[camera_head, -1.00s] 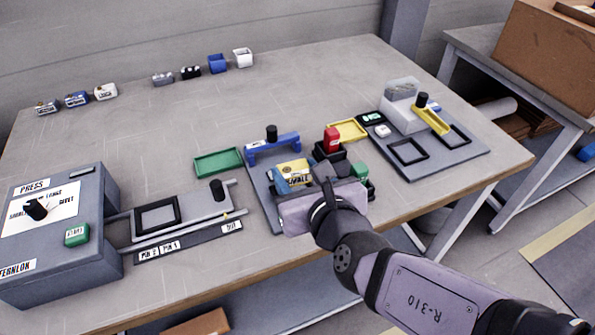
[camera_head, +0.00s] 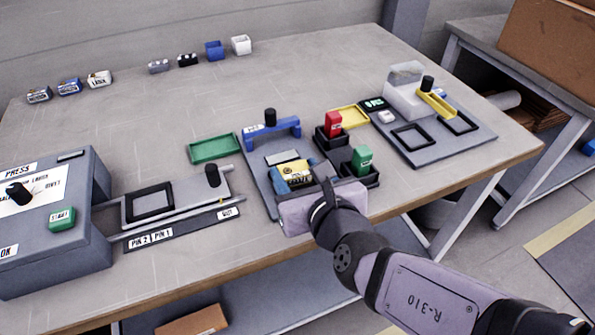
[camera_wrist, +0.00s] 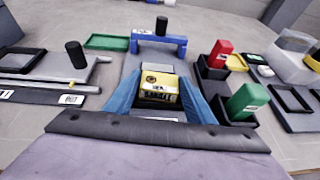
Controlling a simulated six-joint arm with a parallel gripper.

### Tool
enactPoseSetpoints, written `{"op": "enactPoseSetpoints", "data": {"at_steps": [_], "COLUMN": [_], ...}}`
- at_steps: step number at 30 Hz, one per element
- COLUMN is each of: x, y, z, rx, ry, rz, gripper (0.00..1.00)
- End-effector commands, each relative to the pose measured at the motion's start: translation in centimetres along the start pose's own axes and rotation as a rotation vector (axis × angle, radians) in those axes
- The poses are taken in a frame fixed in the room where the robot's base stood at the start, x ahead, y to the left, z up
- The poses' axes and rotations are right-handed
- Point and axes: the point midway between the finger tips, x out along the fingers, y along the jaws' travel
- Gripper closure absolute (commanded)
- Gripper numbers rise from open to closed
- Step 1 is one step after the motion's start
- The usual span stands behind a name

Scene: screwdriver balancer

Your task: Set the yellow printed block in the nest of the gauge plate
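The yellow printed block (camera_head: 292,171) has dark print and a pale patch. In the wrist view the block (camera_wrist: 159,87) lies between the two blue fingers of my gripper (camera_wrist: 160,92), which appear closed against its sides. The gauge plate (camera_head: 258,178) is a grey plate with a blue bridge (camera_head: 272,131) and black knob across its far end. My gripper (camera_head: 292,178) is over the near half of this plate, with the block low over it. The nest is hidden under the block and fingers, so I cannot tell whether the block touches it. A pale rectangle (camera_head: 282,157) shows just beyond the block.
Right of the plate, a red piece (camera_head: 333,124) and a green piece (camera_head: 361,159) stand in black holders. A green tray (camera_head: 214,148) lies left of the bridge. The press (camera_head: 50,220) is at left; a plate with black frames (camera_head: 440,150) is at right.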

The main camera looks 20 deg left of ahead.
Motion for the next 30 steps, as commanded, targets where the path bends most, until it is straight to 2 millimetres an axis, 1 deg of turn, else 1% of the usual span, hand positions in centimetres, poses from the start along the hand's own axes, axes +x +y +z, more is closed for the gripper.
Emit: {"op": "enactPoseSetpoints", "data": {"at_steps": [1,2,11,17,23,30], "x": [0.0,0.0,0.0,-0.2,-0.8,-1.9], "y": [0.0,0.0,0.0,0.0,0.0,0.0], "z": [0.0,0.0,0.0,0.5,2.0,4.7], "rx": [0.0,0.0,0.0,0.0,0.0,0.0], "ry": [-0.001,-0.001,0.001,0.0,0.0,0.0], "rz": [0.0,0.0,0.0,0.0,0.0,0.0], "gripper": [0.37,0.32,0.32,0.32,0.32,0.32]}}
